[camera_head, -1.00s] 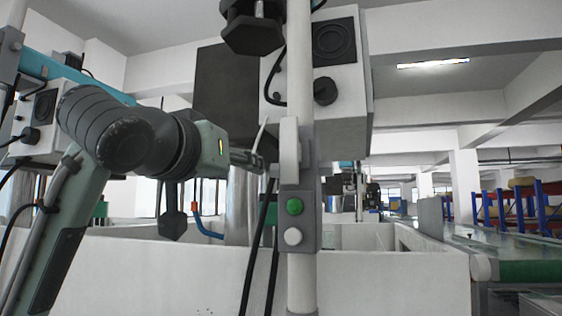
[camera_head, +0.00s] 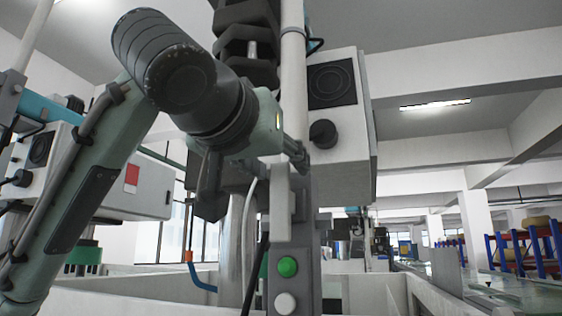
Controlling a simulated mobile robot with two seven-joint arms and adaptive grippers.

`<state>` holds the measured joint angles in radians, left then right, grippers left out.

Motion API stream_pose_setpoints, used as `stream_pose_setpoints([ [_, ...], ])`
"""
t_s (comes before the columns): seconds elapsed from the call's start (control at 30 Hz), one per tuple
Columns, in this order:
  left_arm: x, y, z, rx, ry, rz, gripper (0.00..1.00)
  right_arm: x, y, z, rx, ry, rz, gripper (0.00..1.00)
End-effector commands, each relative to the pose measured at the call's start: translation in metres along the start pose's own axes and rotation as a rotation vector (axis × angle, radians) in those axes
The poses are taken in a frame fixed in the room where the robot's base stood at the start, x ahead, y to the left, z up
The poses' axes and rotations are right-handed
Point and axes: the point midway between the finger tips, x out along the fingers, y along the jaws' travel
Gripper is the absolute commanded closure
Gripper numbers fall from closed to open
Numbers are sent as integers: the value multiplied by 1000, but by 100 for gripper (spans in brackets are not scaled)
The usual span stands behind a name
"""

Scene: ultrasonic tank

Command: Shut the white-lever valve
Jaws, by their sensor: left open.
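My left gripper (camera_head: 299,154) comes in from the left. Its fingertips are at the lever's upper end, in front of the post. The gripper is open. The fingers are small and partly merge with the dark parts behind, so I cannot tell whether they touch the lever. My right gripper is not in view.
The green button (camera_head: 287,267) and white button (camera_head: 285,303) sit just below the lever. A white control box (camera_head: 343,135) with a black knob is close behind the post. Dark cables hang beside the post. White tank walls (camera_head: 360,293) are below.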

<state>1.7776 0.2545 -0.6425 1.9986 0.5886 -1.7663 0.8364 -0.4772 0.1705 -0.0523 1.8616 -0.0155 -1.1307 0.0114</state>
Motion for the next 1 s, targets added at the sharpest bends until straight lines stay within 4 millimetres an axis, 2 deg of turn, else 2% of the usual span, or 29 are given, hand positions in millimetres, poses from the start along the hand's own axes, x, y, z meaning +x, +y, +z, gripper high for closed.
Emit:
stream_pose_setpoints([
  [0.13, 10, 0, 0, 0, 0, -1, 55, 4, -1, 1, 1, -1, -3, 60],
  [0.4, 12, 0, 0, 0, 1, -1, 55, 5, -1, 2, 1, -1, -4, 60],
  [0.77, 12, 0, 0, 0, 1, 0, 100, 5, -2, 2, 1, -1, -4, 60],
  [1.0, 12, 0, 0, 11, 1, -1, 100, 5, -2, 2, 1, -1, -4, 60],
])
